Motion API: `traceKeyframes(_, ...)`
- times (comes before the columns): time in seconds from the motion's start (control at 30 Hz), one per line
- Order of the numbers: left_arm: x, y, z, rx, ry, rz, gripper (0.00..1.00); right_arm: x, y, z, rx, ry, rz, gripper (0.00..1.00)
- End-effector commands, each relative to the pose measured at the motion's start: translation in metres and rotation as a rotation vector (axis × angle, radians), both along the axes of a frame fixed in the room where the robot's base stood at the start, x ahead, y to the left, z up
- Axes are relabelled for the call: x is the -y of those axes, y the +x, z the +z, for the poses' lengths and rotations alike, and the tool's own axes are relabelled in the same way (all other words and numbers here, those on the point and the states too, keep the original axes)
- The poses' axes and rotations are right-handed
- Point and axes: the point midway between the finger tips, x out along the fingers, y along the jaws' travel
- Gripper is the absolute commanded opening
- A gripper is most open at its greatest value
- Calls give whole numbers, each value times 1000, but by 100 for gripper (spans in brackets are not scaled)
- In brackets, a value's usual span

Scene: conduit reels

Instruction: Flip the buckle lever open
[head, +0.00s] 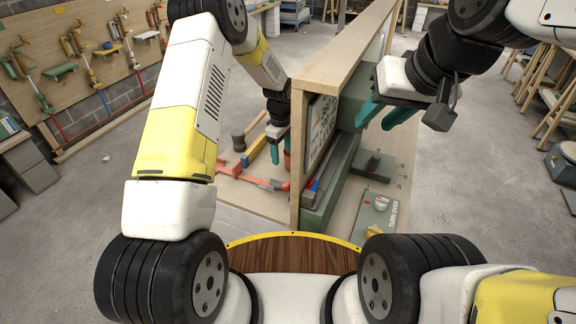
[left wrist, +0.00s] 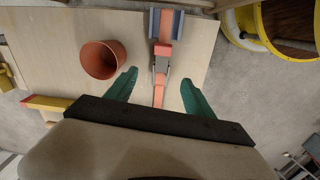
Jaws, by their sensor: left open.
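In the left wrist view an orange strap (left wrist: 158,95) runs down from a blue-grey bracket (left wrist: 153,24) and carries a grey buckle (left wrist: 161,66). I cannot make out its lever clearly. In the head view the orange strap (head: 235,175) lies on the board left of the upright panel, with the buckle (head: 270,184) near its right end. My left gripper (head: 279,149) points down above this board. Its green fingers (left wrist: 158,92) are spread and empty, one on each side of the strap, with the buckle ahead between them. My right gripper (head: 384,112) is open and empty right of the panel.
A terracotta pot (left wrist: 102,60) stands beside the strap, close to a left finger. A tall wood-framed panel (head: 300,140) separates my two grippers. Right of it a green box (head: 375,215) marked "TURN OVER" sits on the board. A yellow block (head: 254,149) lies behind the strap.

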Motion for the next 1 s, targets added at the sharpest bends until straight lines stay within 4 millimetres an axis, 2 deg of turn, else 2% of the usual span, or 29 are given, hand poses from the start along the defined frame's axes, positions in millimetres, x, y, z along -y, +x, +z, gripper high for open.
traceKeyframes(0.03,5,0,-24,-20,3,28,62,0,0,0,0,0,0,36)
traceKeyframes(0.1,10,0,-49,-35,5,68,62,0,0,0,0,0,0,36)
traceKeyframes(0.2,15,-1,-73,-50,7,110,62,0,0,0,0,0,0,36)
traceKeyframes(0.47,18,-3,-105,-61,9,140,62,0,0,0,0,0,0,36)
traceKeyframes(0.8,18,-3,-155,-60,10,137,62,0,0,0,0,0,0,36)
traceKeyframes(1.0,18,-2,-165,-57,8,138,62,0,0,0,0,0,0,36)
